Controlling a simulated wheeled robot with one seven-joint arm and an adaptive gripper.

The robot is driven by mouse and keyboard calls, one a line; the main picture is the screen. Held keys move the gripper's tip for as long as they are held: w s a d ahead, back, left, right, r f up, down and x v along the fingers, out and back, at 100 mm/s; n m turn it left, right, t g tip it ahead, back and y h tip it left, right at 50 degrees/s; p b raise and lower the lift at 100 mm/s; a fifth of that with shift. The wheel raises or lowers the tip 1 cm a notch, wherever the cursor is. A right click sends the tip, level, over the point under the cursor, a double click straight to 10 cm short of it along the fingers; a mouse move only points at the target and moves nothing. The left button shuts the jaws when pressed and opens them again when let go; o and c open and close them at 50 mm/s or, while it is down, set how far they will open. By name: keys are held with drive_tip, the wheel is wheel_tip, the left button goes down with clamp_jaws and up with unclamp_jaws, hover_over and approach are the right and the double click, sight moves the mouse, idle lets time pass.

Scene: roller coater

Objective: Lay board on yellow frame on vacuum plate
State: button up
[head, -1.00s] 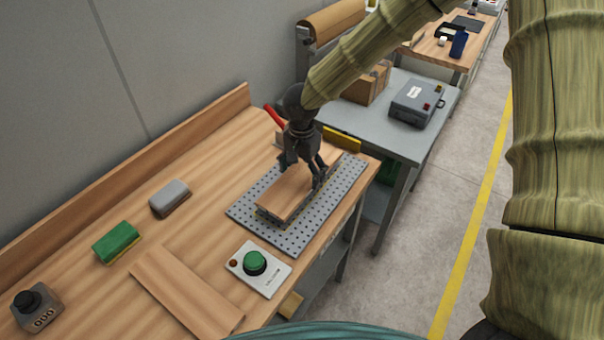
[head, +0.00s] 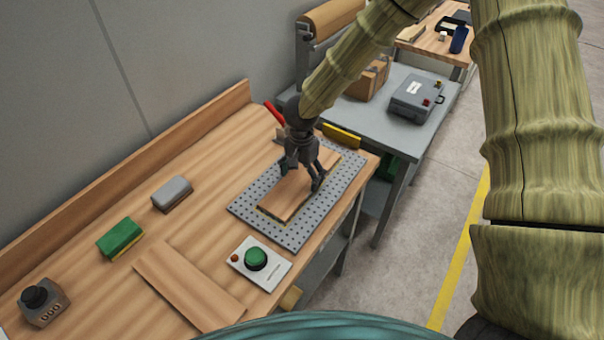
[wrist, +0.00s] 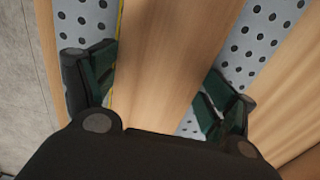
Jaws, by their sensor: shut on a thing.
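The wooden board (head: 288,197) lies lengthwise over the perforated grey vacuum plate (head: 325,216), low and about flat. My gripper (head: 302,172) is over the board's middle, with its fingers on the two long sides; it is shut on the board. In the wrist view the board (wrist: 165,60) runs between the two fingers (wrist: 158,98). A thin strip of the yellow frame (head: 262,216) shows along the board's near end, and a yellow line shows at its left edge in the wrist view (wrist: 119,25).
A control box with a green button (head: 256,259) stands just in front of the plate. A second board (head: 188,287), a green sponge (head: 120,238), a grey block (head: 172,194) and a dark-knobbed device (head: 41,302) lie on the left. A yellow bar (head: 342,136) is behind the plate.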

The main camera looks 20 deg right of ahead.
sight(302, 178)
drive_tip(key=o, duration=1.2)
drive_tip(key=shift+r, duration=0.15)
wheel_tip(302, 178, up, 12)
drive_tip(key=shift+b, duration=1.2)
